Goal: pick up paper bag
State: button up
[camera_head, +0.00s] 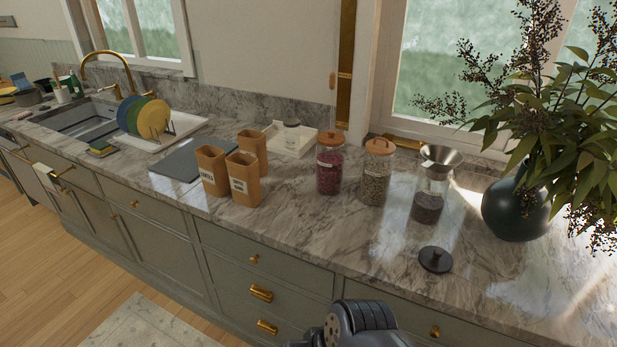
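Three brown paper-bag-like containers with open tops stand upright in a cluster on the marble counter. The front-right paper bag (243,184) has dark lettering on its front. The left paper bag (211,164) also has lettering. The back paper bag (253,148) is partly hidden by the front-right one. Only a dark grey part of my own arm shows at the bottom edge, below the counter front and apart from the bags. My gripper's fingers are not visible.
Right of the bags stand a jar with dark red contents (329,170), a jar of beans (375,181), a glass coffee maker (430,190) and a dark vase (516,210). A black lid (435,259) lies in front. Left are a grey board (180,160) and plate rack. The counter before the jars is clear.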

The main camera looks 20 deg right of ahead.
aim_at(243, 170)
jog(key=i+j+z, duration=0.45)
jog(key=i, duration=0.15)
jog(key=i+j+z, duration=0.45)
jog(key=j, duration=0.25)
jog(key=i, duration=0.1)
